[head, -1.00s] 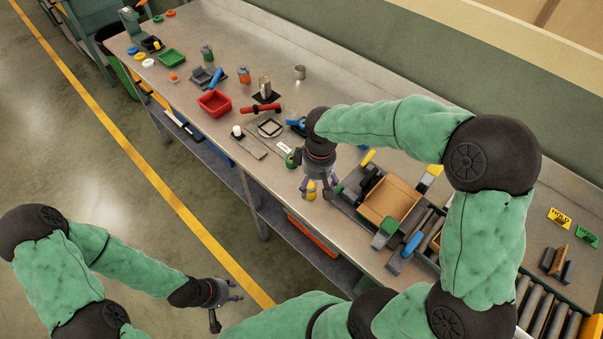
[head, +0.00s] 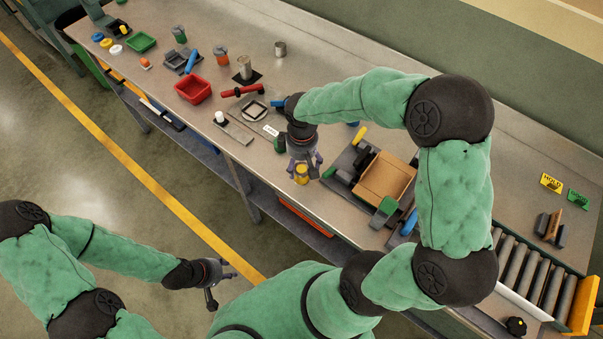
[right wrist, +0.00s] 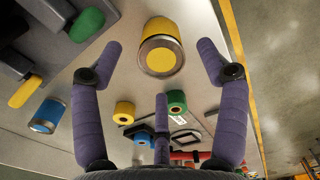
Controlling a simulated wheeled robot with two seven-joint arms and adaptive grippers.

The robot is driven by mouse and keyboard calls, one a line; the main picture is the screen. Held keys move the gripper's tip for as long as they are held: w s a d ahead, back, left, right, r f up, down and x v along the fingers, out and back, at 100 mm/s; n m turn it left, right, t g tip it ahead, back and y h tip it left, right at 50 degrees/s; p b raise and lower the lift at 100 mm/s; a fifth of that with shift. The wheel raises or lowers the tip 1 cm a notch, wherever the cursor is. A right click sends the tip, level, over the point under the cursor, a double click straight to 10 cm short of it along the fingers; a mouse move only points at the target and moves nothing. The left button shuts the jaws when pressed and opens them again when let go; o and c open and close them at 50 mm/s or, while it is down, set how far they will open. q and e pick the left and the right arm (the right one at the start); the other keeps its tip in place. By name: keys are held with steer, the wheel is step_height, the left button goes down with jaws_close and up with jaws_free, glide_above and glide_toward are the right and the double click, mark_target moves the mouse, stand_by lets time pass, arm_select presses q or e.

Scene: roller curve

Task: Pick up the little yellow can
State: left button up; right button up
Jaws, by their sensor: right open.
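The little yellow can (head: 301,176) stands near the front edge of the bench, partly hidden by my right gripper. In the right wrist view the can (right wrist: 162,45) has metal rims and a yellow end facing the camera. My right gripper (head: 305,163) points down over the can. Its purple fingers (right wrist: 160,62) are spread open, with the can between and beyond their tips; no finger visibly touches it. My left gripper (head: 221,281) hangs over the floor, away from the bench, with its fingers apart and nothing in them.
A cardboard-coloured box (head: 385,178) and dark parts lie right of the can. A blue can (right wrist: 47,115), a yellow ring (right wrist: 124,112) and a green ring (right wrist: 176,102) lie nearby. A red bin (head: 192,90) stands further left. Rollers (head: 525,275) are at the right.

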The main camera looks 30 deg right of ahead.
mark_target(301, 168)
step_height(301, 168, down, 4)
steer(key=shift+r+b, duration=0.1)
steer(key=shift+b, duration=0.25)
steer(key=shift+c, duration=0.3)
steer(key=c, duration=1.3)
steer(key=shift+r, duration=0.1)
